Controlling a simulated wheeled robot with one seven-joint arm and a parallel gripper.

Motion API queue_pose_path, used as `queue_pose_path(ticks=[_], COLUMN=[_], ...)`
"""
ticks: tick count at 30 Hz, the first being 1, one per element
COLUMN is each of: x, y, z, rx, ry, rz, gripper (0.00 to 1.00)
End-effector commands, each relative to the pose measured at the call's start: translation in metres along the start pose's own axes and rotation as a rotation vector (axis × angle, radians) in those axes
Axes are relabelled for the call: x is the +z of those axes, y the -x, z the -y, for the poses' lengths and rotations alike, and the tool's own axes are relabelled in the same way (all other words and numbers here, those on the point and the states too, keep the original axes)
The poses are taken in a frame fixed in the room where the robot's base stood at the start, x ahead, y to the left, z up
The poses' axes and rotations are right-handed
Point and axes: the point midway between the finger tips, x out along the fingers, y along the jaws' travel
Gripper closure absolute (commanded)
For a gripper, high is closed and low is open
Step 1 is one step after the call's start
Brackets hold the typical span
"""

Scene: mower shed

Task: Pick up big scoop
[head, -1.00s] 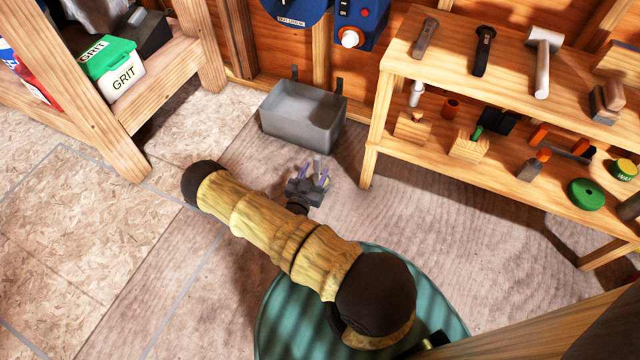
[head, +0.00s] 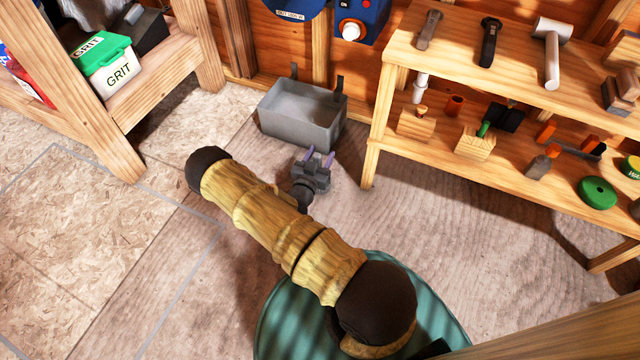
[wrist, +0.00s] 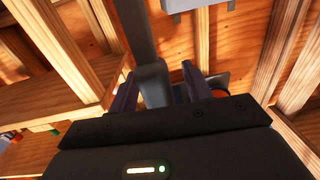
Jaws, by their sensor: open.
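I cannot pick out a big scoop for certain in the head view. My gripper (head: 318,157) is low over the floor, just in front of the grey bin and left of the shelf bench, with its two purple-grey fingers apart. In the wrist view my gripper (wrist: 160,90) also shows open. A smooth grey bar (wrist: 143,35) runs down from the top edge there and appears between the fingers. It could be part of the scoop, but its ends and its contact with the fingers are unclear.
The grey bin (head: 302,118) stands against the wooden wall. The bench (head: 400,75) at right carries hand tools on top and small items below. A GRIT box (head: 105,65) sits on the left shelf. The floor at left is clear.

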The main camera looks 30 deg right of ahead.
Motion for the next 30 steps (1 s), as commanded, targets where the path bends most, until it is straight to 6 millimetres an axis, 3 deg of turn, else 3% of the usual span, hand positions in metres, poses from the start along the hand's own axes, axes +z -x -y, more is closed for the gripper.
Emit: queue_pose_path(ticks=[17, 25, 30], x=[-0.0005, -0.0004, -0.0009], y=[-0.0028, -0.0027, -0.0029], z=[0.0001, 0.0000, 0.0000], rx=[0.000, 0.000, 0.000], ry=[0.000, 0.000, 0.000], rz=[0.001, 0.001, 0.000], gripper=[0.51, 1.00, 1.00])
